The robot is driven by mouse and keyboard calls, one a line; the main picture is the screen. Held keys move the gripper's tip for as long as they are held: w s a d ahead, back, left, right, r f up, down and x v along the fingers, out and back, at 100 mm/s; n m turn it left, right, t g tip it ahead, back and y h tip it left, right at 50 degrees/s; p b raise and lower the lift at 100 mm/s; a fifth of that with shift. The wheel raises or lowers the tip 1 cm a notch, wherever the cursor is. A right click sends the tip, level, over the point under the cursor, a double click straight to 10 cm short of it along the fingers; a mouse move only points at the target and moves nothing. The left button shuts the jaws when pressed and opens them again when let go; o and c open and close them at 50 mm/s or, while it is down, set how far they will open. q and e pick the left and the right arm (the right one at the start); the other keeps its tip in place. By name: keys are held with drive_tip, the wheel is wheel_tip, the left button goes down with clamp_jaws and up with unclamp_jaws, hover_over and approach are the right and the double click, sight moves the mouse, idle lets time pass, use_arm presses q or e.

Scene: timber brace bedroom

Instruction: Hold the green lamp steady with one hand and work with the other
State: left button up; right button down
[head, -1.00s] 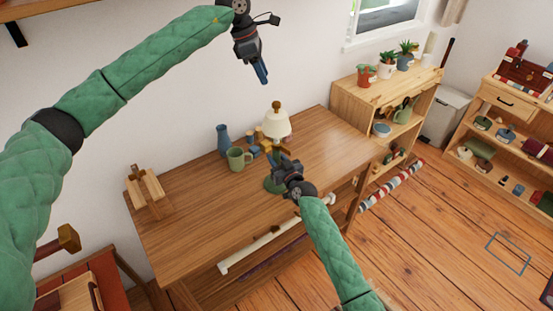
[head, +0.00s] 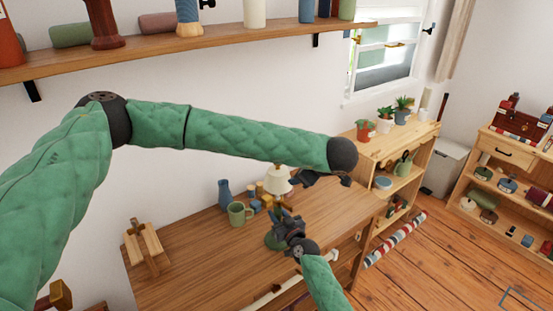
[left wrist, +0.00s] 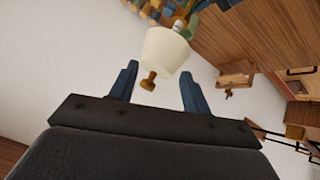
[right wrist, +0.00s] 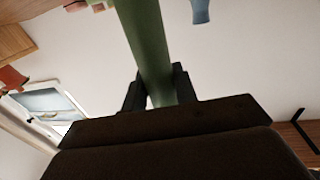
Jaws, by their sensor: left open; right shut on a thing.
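The green lamp stands on the wooden table, with its cream shade (head: 277,180) and round green base (head: 273,241) showing in the head view. My right gripper (head: 285,215) is shut on its green stem (right wrist: 148,40), which fills the space between the fingers in the right wrist view. My left gripper (head: 303,178) is just right of the shade in the head view, partly hidden by my arm. In the left wrist view its open blue fingers (left wrist: 158,72) face the shade (left wrist: 165,50), whose brown knob (left wrist: 149,80) lies between them. I cannot tell whether they touch it.
A green mug (head: 238,215), a blue vase (head: 224,192) and small coloured pots stand left of the lamp. A wooden stand (head: 145,248) is at the table's left. A wall shelf (head: 190,52) hangs above my left arm. The table's (head: 205,260) front left is clear.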

use_arm(q)
drive_tip(key=s+a+m+t, duration=0.2)
drive_tip(key=a+m+t, duration=0.2)
drive_tip(key=m+t, duration=0.5)
drive_tip(key=shift+n+t, duration=0.3)
drive_tip(key=shift+t, duration=0.1)
drive_tip(key=x, duration=0.7)
drive_tip(key=f+x, duration=0.1)
drive_tip(key=x, duration=0.3)
drive_tip(key=shift+w+a, duration=0.1)
drive_tip(key=shift+w, duration=0.2)
drive_tip(key=shift+c, duration=0.2)
clamp_jaws()
drive_tip(key=shift+r, duration=0.15)
